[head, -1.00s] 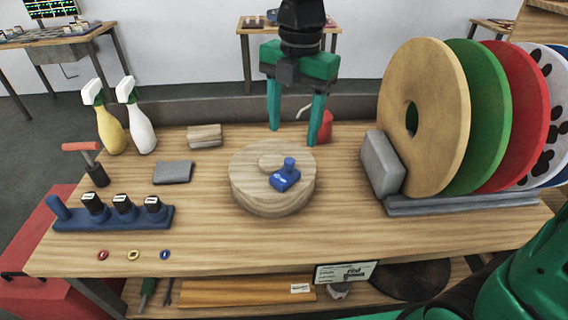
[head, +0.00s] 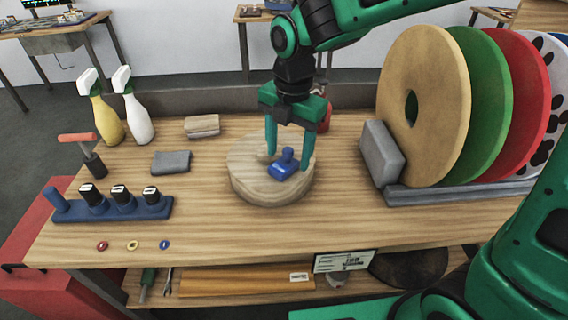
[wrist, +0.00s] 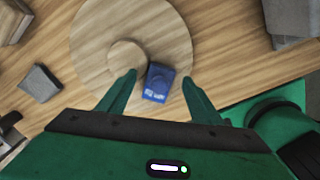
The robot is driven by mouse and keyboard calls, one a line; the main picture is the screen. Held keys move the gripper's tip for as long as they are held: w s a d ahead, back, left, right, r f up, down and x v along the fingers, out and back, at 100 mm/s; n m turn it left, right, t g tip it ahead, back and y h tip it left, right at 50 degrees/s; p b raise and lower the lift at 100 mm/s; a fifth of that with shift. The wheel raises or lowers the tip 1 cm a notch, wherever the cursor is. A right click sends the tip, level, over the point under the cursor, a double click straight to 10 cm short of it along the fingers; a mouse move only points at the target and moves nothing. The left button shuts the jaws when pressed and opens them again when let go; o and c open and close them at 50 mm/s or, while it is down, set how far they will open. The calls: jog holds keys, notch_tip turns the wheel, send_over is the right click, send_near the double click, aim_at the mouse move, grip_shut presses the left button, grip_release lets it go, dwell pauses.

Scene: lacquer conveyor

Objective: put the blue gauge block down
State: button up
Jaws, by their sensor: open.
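In the wrist view my gripper (wrist: 160,82) has the block nearer the middle, and a smaller raised wooden round (wrist: 127,57) lies by the left finger.
Large coloured discs (head: 425,105) stand in a grey rack (head: 455,190) at right. Two spray bottles (head: 138,118), a blue holder with black-topped pieces (head: 112,208) and a grey block (head: 171,162) are at left. A red object (head: 323,118) stands behind the disc.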

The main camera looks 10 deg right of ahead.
jog(key=shift+c, duration=0.7)
jog(key=c, duration=1.2)
jog(key=shift+c, duration=0.5)
jog(key=shift+a+r, duration=0.1)
